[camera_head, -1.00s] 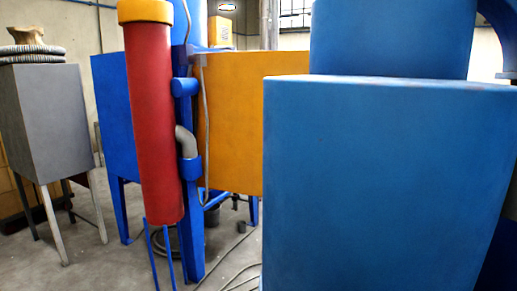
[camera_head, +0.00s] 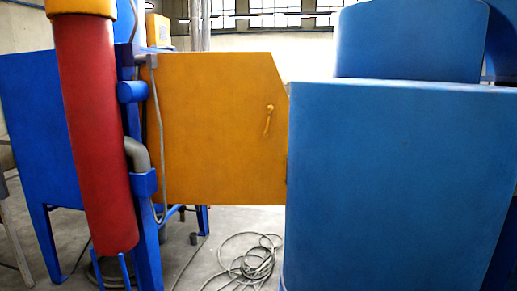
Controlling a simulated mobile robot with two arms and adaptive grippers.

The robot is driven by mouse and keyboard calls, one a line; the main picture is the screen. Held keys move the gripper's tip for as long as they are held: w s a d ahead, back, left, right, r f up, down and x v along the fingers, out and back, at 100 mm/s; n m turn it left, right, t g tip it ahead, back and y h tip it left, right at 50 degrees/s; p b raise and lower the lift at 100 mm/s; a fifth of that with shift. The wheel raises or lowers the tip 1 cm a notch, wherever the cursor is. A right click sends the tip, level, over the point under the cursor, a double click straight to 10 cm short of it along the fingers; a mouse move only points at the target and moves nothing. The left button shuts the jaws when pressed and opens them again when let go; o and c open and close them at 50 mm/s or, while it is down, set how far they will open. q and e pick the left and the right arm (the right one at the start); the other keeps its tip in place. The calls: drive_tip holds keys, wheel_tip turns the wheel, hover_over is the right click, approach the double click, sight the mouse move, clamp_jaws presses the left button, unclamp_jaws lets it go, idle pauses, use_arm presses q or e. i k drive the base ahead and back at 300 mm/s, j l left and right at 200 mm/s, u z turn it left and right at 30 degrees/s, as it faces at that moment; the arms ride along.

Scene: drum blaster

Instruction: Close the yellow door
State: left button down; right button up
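The yellow door (camera_head: 210,125) is a flat orange-yellow panel with a slanted upper right corner, in the middle of the head view. A small yellow handle (camera_head: 268,119) sits on its right part. The door's right edge meets the left edge of a large blue box (camera_head: 400,190) in the picture; whether it is open or shut I cannot tell. Neither of my grippers is in view.
A red cylinder (camera_head: 92,140) with a yellow cap stands at the left on a blue frame, with a grey pipe beside it. A blue cabinet (camera_head: 35,130) is behind it. Coiled cable (camera_head: 248,262) lies on the grey floor below the door.

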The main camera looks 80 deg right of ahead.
sight(213, 106)
drive_tip(key=i+z, duration=0.4)
drive_tip(key=i, duration=0.15)
drive_tip(key=i+j+z, duration=0.2)
drive_tip(key=i+z, duration=0.25)
drive_tip(key=i, duration=0.15)
drive_tip(key=i+l+z, duration=0.2)
drive_tip(key=z, duration=0.2)
drive_tip(key=i+z, duration=1.05)
drive_tip(key=z, duration=0.2)
drive_tip(key=i+z, duration=0.45)
drive_tip(key=i+j+z, duration=0.15)
drive_tip(key=z, duration=0.25)
drive_tip(key=i+j+z, duration=0.25)
drive_tip(key=i+z, duration=0.2)
